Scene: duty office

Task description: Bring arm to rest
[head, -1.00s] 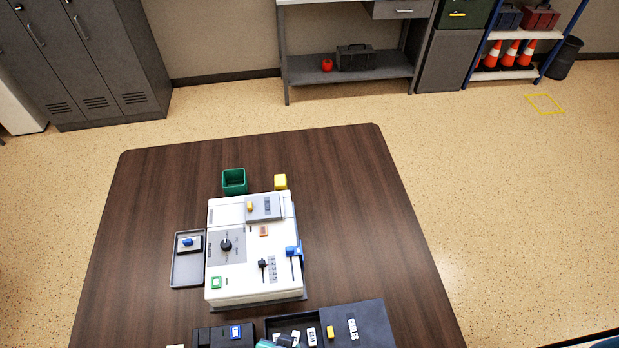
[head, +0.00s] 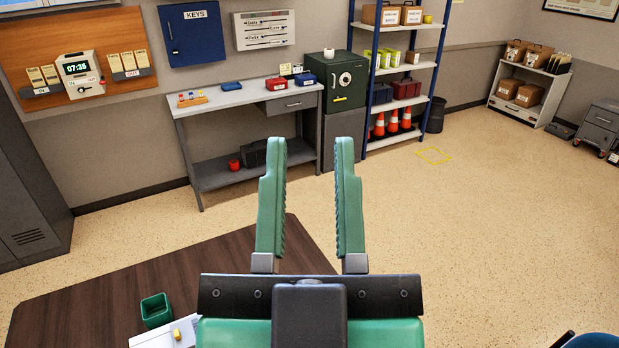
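My gripper (head: 308,150) stands upright in the lower middle of the head view, close to the camera. On the table, the green open box (head: 156,309) and a corner of the white device (head: 150,338) show at the lower left. Most of the device is out of view or hidden behind my gripper.
Beyond the table, a grey workbench (head: 232,98), a green safe (head: 344,80) and a blue-framed shelf (head: 405,70) with orange cones stand along the wall. Grey lockers (head: 30,210) are at the left.

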